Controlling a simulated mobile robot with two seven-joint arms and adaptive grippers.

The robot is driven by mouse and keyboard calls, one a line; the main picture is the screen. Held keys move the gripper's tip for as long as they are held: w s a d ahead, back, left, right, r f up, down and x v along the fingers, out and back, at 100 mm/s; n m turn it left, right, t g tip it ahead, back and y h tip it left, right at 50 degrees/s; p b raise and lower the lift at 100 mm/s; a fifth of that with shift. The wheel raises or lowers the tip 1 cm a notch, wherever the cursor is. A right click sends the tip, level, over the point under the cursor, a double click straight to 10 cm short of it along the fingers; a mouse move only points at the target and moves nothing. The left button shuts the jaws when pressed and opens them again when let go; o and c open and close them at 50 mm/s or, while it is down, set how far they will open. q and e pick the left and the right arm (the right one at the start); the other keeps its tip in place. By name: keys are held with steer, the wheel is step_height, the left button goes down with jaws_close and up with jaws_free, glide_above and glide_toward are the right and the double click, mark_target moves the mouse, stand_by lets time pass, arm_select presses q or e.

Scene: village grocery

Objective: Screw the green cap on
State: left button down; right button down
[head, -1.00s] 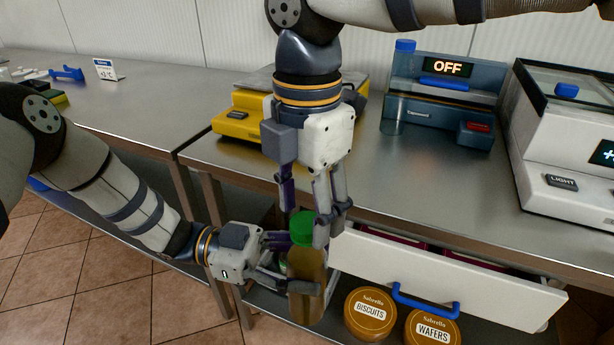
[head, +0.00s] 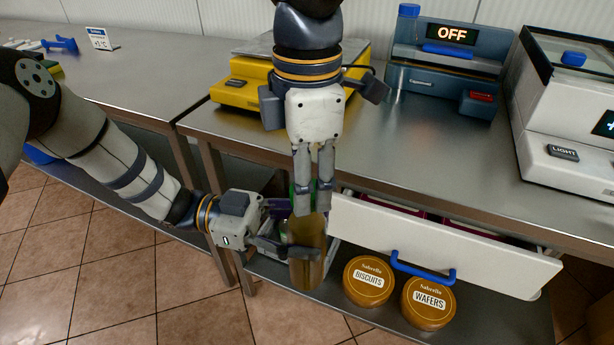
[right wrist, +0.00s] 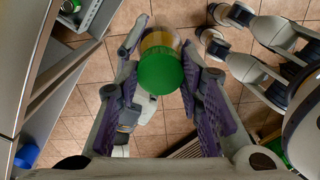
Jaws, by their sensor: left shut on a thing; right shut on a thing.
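The amber jar (head: 308,262) is upright in front of the counter. My left gripper (head: 285,232) is shut around it from the left. The green cap (head: 292,192) is at the jar's top, mostly hidden behind my right gripper's fingers in the head view. In the right wrist view the green cap (right wrist: 160,72) covers the jar's mouth, with the amber jar (right wrist: 160,40) beyond it. My right gripper (head: 313,198) points down from above and is shut on the cap. Its purple pads show on both sides there. I cannot tell how far the threads are engaged.
A white drawer with a blue handle (head: 422,270) stands open just right of the jar. Tins marked biscuits (head: 368,281) and wafers (head: 429,302) stand below it. A yellow scale (head: 240,92) and a machine reading OFF (head: 447,60) are on the counter behind.

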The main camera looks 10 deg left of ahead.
steer(key=m, duration=1.5)
steer(key=c, duration=1)
jaws_free()
steer(key=shift+c, duration=0.2)
step_height(320, 180, up, 12)
